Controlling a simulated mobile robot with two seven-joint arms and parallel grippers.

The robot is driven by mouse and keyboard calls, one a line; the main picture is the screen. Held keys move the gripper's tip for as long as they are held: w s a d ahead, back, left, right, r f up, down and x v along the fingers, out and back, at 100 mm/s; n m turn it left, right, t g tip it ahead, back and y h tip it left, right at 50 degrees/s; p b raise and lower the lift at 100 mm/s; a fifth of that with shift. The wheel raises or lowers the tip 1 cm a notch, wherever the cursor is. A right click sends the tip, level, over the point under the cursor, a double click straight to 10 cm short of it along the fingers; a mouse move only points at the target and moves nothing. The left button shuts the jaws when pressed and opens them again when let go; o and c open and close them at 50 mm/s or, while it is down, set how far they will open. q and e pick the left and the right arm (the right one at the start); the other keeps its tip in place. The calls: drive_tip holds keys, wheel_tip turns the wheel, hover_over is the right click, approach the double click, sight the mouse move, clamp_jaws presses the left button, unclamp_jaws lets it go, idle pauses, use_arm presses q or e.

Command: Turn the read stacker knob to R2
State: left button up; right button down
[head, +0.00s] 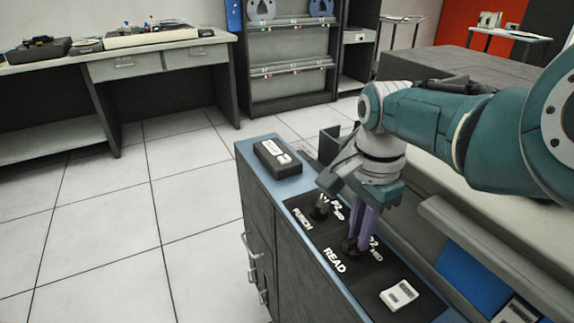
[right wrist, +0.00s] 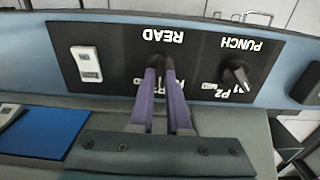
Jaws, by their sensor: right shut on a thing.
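The read stacker knob (head: 349,245) is dark and sits on the black panel (head: 316,242) beside the white READ label. My right gripper (head: 358,241) points down at it with purple fingers. In the right wrist view the fingertips (right wrist: 162,68) are closed around the knob (right wrist: 160,61). The fingers cover much of the knob and its position labels, so I cannot tell where it points. The punch knob (head: 320,208) stands apart, beside the PUNCH label; it also shows in the right wrist view (right wrist: 237,76). My left gripper is not in view.
A white switch plate (head: 399,295) lies on the panel near the front. A dark box with a light top (head: 277,156) sits on the blue cabinet top (head: 262,182). A desk (head: 160,60) stands at the back left. The tiled floor to the left is clear.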

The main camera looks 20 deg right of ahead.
idle(0.4)
drive_tip(key=c, duration=0.9)
unclamp_jaws()
drive_tip(key=shift+r, duration=0.1)
wheel_tip(320, 180, up, 10)
drive_tip(key=p, duration=0.6)
drive_tip(key=shift+s+a, duration=0.1)
